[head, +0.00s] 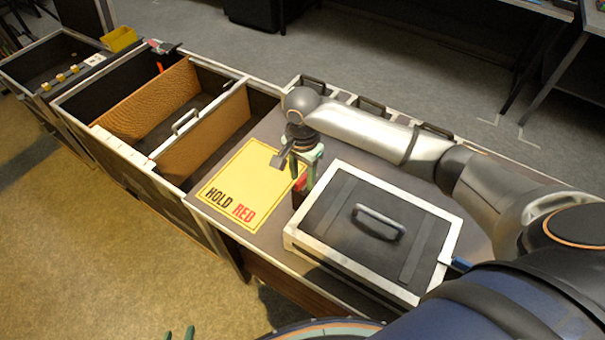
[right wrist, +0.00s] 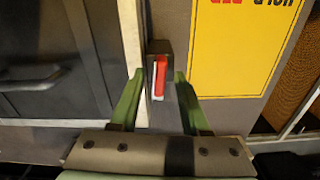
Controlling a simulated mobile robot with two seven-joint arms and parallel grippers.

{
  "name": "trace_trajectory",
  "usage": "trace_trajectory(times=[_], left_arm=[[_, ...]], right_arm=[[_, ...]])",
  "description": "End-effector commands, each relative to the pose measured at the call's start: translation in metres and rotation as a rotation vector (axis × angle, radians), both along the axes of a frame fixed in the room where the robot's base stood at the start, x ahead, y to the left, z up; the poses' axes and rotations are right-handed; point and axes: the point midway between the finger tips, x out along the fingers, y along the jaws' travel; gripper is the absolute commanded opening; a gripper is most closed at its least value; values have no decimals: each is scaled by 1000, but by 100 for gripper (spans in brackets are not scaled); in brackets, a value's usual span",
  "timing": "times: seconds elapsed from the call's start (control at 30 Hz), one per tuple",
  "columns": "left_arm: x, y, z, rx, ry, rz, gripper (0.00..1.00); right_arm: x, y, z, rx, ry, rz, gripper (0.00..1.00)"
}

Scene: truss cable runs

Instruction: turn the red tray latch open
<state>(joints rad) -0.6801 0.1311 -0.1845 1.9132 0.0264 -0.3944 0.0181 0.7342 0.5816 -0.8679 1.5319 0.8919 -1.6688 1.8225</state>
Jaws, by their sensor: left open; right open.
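The red latch (head: 301,183) is a small red lever on a dark block beside the short left edge of a dark, white-rimmed tray case (head: 345,215). In the right wrist view the red latch (right wrist: 161,76) lies lengthwise between my right gripper's green fingers (right wrist: 159,75). The gripper is open, with a gap on each side of the latch block. In the head view my right gripper (head: 308,172) points down over the latch and partly hides it. My left gripper (head: 180,333) shows only its green fingertips at the bottom edge, open and empty, away from the case.
A yellow sign reading HOLD RED (head: 238,190) lies left of the latch. An open bin with brown dividers (head: 145,103) stands further left. Black handles line the table's far edge.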

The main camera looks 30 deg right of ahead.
Motion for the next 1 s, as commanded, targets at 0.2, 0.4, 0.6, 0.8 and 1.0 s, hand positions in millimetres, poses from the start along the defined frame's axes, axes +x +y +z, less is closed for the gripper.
trace_trajectory(times=[0.2, 0.4, 0.6, 0.8, 1.0], left_arm=[[1, 0, 1, 0, -2, -1, 50], [1, 0, 1, 0, -3, -1, 50], [1, 0, 1, 0, -3, -1, 50], [1, 0, 1, 1, -4, 0, 50], [1, 0, 1, 1, -4, 0, 50]], right_arm=[[0, 0, 0, 1, 0, 0, 35], [0, 0, 0, 1, 0, 0, 12], [0, 0, 0, 1, 0, 0, 0], [0, 0, 0, 1, 0, -1, 0], [0, 0, 1, 1, 0, 27, 0]])
